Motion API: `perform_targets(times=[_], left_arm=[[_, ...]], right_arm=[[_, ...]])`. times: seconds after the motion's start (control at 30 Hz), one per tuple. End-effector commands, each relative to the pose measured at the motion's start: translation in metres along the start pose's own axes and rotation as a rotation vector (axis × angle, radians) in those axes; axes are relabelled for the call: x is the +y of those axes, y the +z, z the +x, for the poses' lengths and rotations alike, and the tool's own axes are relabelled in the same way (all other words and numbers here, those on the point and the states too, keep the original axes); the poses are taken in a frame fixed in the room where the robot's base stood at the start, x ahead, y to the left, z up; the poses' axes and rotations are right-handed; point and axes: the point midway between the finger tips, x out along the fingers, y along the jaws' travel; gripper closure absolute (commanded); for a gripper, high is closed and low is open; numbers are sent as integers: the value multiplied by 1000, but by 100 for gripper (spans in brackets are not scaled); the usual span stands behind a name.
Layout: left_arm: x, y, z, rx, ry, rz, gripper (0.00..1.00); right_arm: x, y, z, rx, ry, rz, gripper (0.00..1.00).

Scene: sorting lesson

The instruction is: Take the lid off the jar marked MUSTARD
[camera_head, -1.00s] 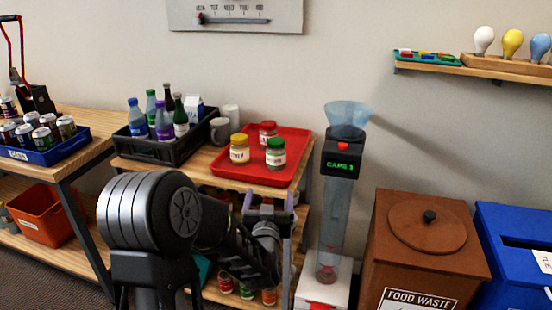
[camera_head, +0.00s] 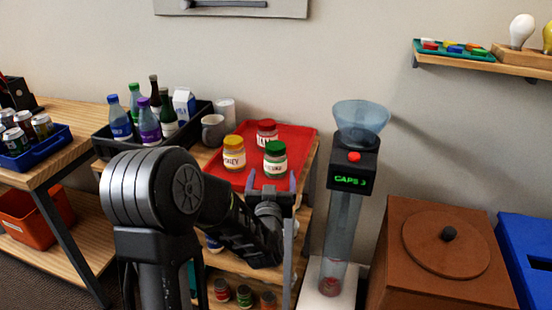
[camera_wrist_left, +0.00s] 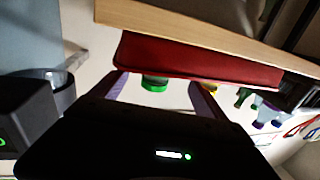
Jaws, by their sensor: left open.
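Three small jars stand upright on a red tray (camera_head: 300,140). One has a yellow lid (camera_head: 233,142), one a red lid (camera_head: 266,126), and one, nearest the front right, a green lid (camera_head: 275,148). Their labels are too small to read surely, so I cannot tell which says MUSTARD. All three lids are on. My left gripper (camera_head: 271,184) is open and empty at the tray's front edge, just in front of the green-lidded jar. In the left wrist view the green lid (camera_wrist_left: 154,84) shows between the fingers (camera_wrist_left: 161,92), apart from them, with the yellow lid (camera_wrist_left: 211,87) near one finger.
A dark crate of bottles (camera_head: 203,116) and a grey mug (camera_head: 213,130) stand left of the tray. A clear dispenser with a blue funnel (camera_head: 360,115) rises close on the right. More jars (camera_head: 244,296) sit on the lower shelf. A brown bin (camera_head: 400,255) is farther right.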

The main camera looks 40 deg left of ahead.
Motion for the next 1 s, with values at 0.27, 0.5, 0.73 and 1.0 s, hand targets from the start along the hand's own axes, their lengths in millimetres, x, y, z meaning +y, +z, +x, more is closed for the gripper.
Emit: perform_targets(times=[0.27, 0.5, 0.73, 1.0], left_arm=[[0, 0, 4, 1, -1, 0, 15], [0, 0, 26, 1, -1, 1, 15], [0, 0, 26, 0, 0, 0, 15], [2, -2, 48, 1, 0, 1, 15]], right_arm=[[0, 0, 0, 0, 0, 0, 28], [0, 0, -1, 0, 0, 0, 28], [0, 0, -1, 0, 0, 0, 28], [-1, 0, -3, 0, 0, 0, 28]])
